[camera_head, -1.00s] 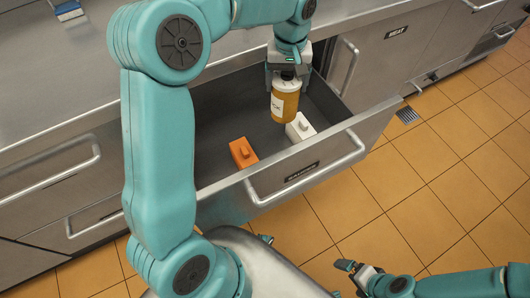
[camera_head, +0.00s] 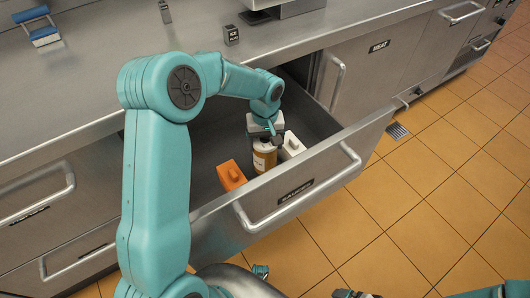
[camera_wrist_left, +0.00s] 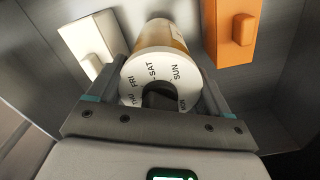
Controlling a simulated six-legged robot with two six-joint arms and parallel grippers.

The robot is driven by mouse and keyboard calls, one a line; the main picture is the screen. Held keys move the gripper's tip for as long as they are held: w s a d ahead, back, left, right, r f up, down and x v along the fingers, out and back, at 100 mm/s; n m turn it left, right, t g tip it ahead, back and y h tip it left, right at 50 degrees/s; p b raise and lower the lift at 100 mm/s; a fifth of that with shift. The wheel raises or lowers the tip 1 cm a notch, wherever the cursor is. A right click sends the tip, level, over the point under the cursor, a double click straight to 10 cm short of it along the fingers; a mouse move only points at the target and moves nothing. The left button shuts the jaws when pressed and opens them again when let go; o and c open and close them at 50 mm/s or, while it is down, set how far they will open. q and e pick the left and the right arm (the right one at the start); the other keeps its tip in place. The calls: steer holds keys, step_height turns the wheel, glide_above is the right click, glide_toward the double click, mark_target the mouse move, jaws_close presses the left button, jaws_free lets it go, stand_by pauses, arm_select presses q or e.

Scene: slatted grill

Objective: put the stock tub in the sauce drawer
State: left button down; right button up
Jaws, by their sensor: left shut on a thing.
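The stock tub, an amber cylinder (camera_head: 264,160) with a pale label and a white day-marked lid, is upright or nearly so, low inside the open drawer (camera_head: 366,138). Its lid and part of its side (camera_wrist_left: 165,36) show in the left wrist view. My left gripper (camera_head: 265,136) reaches down from above and is shut on the tub around its lid end. I cannot tell whether the tub's base touches the drawer floor. Only a tip of my right gripper (camera_head: 346,293) shows at the bottom edge; its jaws cannot be made out.
An orange block-shaped container (camera_head: 231,175) lies left of the tub and a white one (camera_head: 291,146) right of it, both close. The drawer's left part (camera_head: 204,150) has free floor. The steel counter (camera_head: 150,50) overhangs the back, and the drawer's handle (camera_head: 290,205) sticks out in front.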

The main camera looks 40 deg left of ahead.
arm_select(q)
step_height(320, 180, down, 5)
steer(key=shift+r+b, duration=0.2)
steer(key=shift+b, duration=0.1)
steer(key=shift+r, duration=0.15)
steer(key=shift+c, duration=1.7)
jaws_free()
steer(key=shift+f, duration=0.3)
steer(key=o, duration=0.3)
steer(key=shift+o, duration=0.2)
steer(key=shift+r, duration=0.1)
steer(key=shift+r, duration=0.15)
steer(key=shift+r, duration=0.3)
step_height(320, 180, up, 11)
steer(key=shift+r+p, duration=0.2)
steer(key=shift+p, duration=0.7)
